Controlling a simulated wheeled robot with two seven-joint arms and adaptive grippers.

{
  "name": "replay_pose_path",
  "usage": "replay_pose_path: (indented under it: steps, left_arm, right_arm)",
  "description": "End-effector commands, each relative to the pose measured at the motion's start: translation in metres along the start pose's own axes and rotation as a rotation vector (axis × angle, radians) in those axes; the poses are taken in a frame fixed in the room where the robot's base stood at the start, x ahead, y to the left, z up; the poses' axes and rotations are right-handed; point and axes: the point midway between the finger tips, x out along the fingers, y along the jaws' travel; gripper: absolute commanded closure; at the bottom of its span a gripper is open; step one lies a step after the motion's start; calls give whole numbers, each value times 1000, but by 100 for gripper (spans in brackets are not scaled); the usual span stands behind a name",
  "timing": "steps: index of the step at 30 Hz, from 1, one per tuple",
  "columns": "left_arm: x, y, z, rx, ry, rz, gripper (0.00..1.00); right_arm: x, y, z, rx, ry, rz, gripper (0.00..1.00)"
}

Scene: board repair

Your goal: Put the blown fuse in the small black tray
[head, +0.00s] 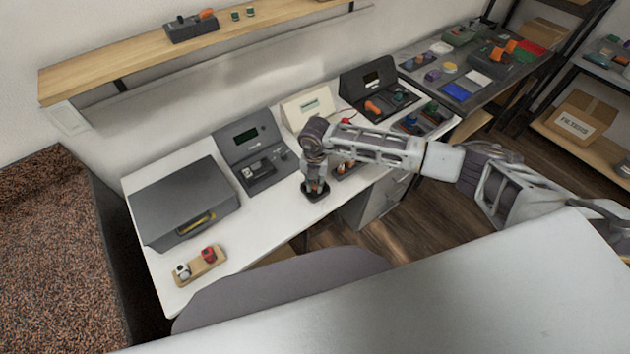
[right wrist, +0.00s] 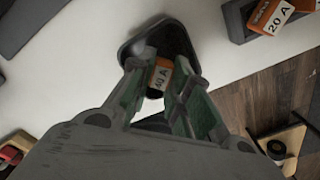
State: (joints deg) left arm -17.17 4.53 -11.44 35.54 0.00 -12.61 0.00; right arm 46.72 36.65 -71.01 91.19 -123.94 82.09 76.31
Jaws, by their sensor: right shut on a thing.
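The small black tray (head: 307,195) sits on the white workbench near its front edge, and it also shows in the right wrist view (right wrist: 168,36). My right gripper (head: 316,186) points down over the tray. In the right wrist view its green-padded fingers (right wrist: 167,92) are shut on an orange fuse with a white "40 A" label (right wrist: 159,76). The fuse is within the tray's outline; I cannot tell whether it touches the tray floor. In the head view the fuse is mostly hidden by the gripper. My left gripper is not in view.
Another orange fuse marked "20 A" (right wrist: 270,16) sits in a dark holder beside the tray. A grey case (head: 180,190), a dark tester (head: 240,135) and a wooden block (head: 204,267) with red and white parts stand to the left. A grey chair back (head: 285,285) is in front.

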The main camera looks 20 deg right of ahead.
Motion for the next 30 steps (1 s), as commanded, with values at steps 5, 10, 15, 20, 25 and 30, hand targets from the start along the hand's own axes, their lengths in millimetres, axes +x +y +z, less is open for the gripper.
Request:
replay_pose_path:
  steps: [5, 10, 15, 20, 25, 30]
  left_arm:
    - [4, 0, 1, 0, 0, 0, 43]
    - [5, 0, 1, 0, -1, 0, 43]
    - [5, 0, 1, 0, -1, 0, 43]
    - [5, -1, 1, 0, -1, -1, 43]
    - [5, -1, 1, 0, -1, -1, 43]
    - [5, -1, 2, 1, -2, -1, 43]
  right_arm:
    - [6, 0, 0, 0, 0, 0, 97]
    - [7, 0, 0, 0, 0, 0, 97]
    - [7, 0, 0, 0, 0, 0, 97]
    - [7, 0, 0, 0, 0, 0, 67]
    - [7, 0, 0, 0, 0, 0, 56]
    - [7, 0, 0, 0, 0, 0, 56]
